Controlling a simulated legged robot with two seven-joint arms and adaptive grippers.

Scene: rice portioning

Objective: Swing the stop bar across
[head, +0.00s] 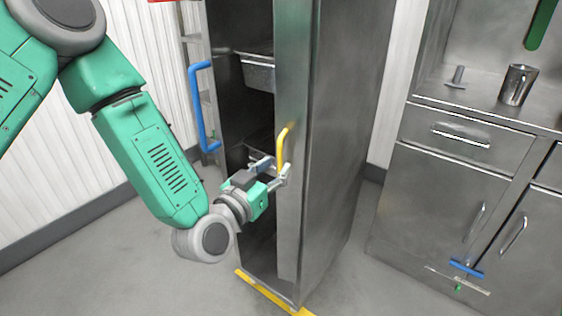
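A tall steel cabinet (335,150) stands open in the middle, with a narrow door edge toward me. A yellow bar-shaped handle (284,143) is on that door edge. I cannot tell whether it is the stop bar. My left gripper (279,165) is at the handle's lower end, its two fingers spread apart with the handle's end near or between them. Contact is not clear. A blue bar handle (203,108) is at the cabinet's left side, away from the gripper. My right gripper is not in view.
Metal pans (259,74) sit inside the cabinet. A yellow strip (268,293) lies at its foot. A steel counter (485,108) at right holds a metal cup (516,85). A small blue bar (466,268) shows low at right. Floor between cabinet and counter is clear.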

